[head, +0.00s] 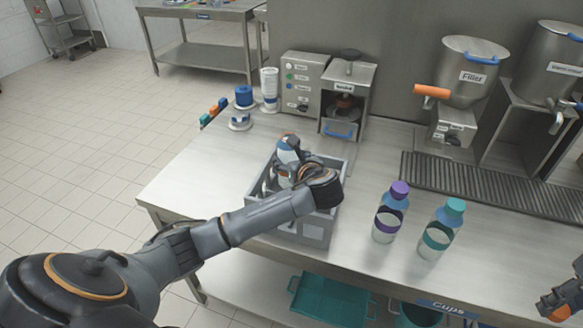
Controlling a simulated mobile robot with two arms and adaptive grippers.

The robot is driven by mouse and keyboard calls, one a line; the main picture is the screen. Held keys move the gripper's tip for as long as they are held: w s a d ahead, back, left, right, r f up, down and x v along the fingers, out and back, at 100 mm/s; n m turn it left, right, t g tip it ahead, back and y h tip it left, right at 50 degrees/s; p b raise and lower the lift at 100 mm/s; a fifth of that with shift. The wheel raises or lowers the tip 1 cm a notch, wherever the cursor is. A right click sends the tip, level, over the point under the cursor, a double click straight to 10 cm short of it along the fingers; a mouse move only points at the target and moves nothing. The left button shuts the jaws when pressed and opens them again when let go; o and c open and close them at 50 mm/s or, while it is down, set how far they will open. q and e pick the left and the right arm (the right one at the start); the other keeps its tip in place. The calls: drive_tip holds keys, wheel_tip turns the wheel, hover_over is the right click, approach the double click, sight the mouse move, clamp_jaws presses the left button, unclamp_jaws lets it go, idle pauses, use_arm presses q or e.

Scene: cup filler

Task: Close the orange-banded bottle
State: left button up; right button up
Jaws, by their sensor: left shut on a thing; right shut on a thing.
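My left gripper (291,162) reaches over the crate and is shut on this bottle. The gripper and wrist cover much of it, so I cannot make out an orange band or the state of its mouth. My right gripper (556,303) shows only in part at the lower right edge. It is shut on a small orange thing, too cut off to identify surely. No other bottle in view has an orange band.
A purple-capped bottle (391,212) and a teal-capped bottle (442,229) stand right of the crate. A sealer (346,97), a filler (468,78) and a drip grate (490,185) line the back. Small colored blocks (214,111) lie at the left edge.

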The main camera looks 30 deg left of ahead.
drive_tip(key=shift+f+b, duration=0.6)
drive_tip(key=shift+f, duration=0.05)
use_arm(q)
wheel_tip(320, 180, up, 15)
drive_tip(key=shift+f, duration=0.15)
drive_tip(key=o, duration=0.9)
drive_tip(key=shift+c, duration=0.2)
drive_tip(key=c, duration=0.9)
drive_tip(key=shift+f, duration=0.1)
drive_tip(key=shift+c, duration=0.2)
use_arm(e)
drive_tip(key=shift+d, duration=0.1)
